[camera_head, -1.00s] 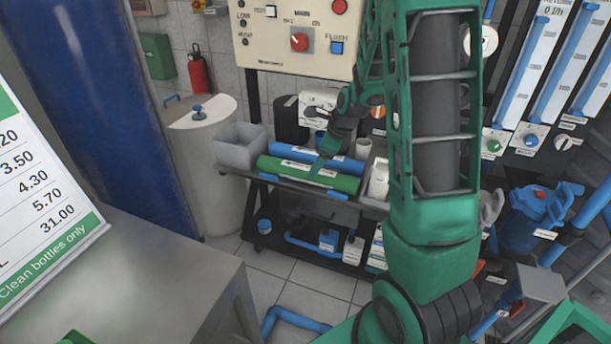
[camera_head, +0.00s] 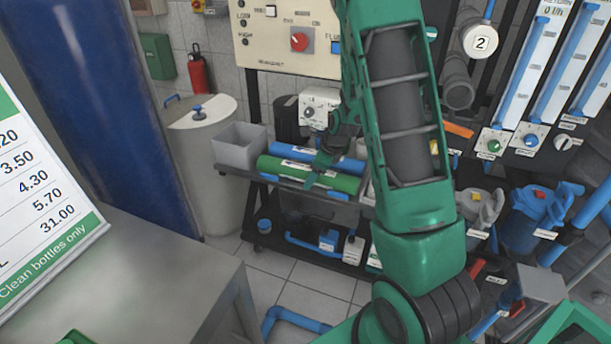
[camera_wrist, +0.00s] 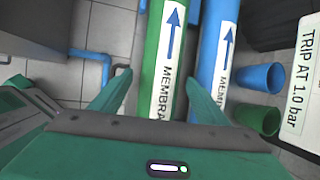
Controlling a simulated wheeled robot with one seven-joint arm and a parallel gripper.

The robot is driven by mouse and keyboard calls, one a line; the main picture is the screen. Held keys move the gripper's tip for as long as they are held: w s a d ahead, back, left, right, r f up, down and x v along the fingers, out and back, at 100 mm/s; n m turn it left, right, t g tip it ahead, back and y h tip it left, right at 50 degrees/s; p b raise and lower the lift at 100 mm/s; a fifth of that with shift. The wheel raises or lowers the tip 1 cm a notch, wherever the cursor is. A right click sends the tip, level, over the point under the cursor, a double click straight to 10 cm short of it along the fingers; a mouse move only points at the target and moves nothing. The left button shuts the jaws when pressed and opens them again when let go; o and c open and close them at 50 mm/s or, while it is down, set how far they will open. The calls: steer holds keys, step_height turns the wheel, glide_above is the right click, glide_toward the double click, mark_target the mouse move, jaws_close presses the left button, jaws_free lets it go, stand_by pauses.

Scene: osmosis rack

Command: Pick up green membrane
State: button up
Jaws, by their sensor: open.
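The green membrane (camera_head: 335,181) is a long green cylinder with a white label, lying on the front of the cart's top shelf. In the wrist view the green membrane (camera_wrist: 151,60) runs between the two fingers of my gripper (camera_wrist: 155,95). The fingers are open, one on each side, and a gap shows on the left. A blue membrane (camera_head: 300,154) lies parallel behind the green one. In the wrist view the blue membrane (camera_wrist: 214,50) is beside the right finger. In the head view my gripper (camera_head: 315,180) is over the green membrane, its fingertips partly hard to make out.
A grey bin (camera_head: 240,147) stands on the shelf's left end. In the wrist view a blue cup (camera_wrist: 262,78) and a green cup (camera_wrist: 257,116) stand right of the membranes. A control panel (camera_head: 290,40) rises behind. Bottles stand on the lower shelf.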

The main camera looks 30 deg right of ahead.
steer(key=c, duration=1.3)
steer(key=shift+o, duration=0.2)
steer(key=shift+r, duration=0.1)
